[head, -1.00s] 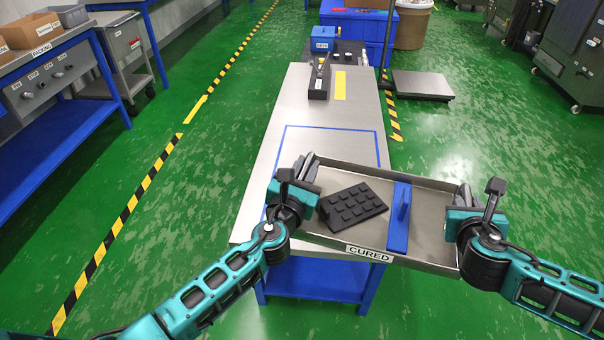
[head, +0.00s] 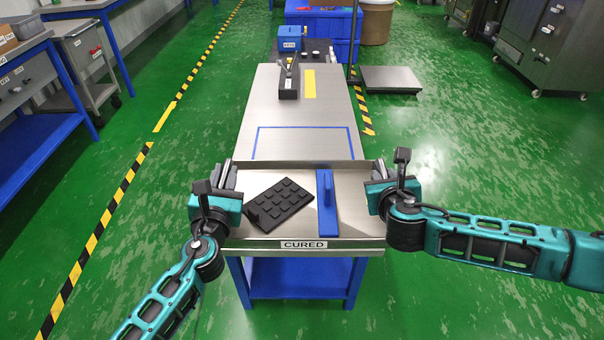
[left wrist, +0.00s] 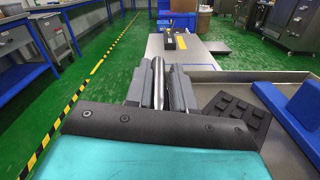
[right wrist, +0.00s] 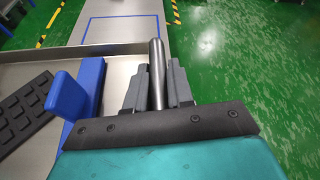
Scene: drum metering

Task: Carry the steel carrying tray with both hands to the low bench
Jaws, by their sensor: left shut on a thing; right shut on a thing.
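The steel carrying tray (head: 350,232), labelled CURED on its front, is held about level between my grippers, over the near end of the low steel-topped bench (head: 300,108). I cannot tell whether it touches the bench. A black studded pad (head: 280,204) and a blue block with an upright handle (head: 327,205) lie in it. My left gripper (head: 226,178) is shut on the tray's left handle, a round bar (left wrist: 158,80). My right gripper (head: 379,172) is shut on the right handle bar (right wrist: 157,75). The jaws hide parts of both handles.
A blue taped outline (head: 303,128) marks the bench top just beyond the tray. A black fixture (head: 288,82) and a yellow strip (head: 309,83) are further back. A flat platform (head: 390,79) stands right of the bench.

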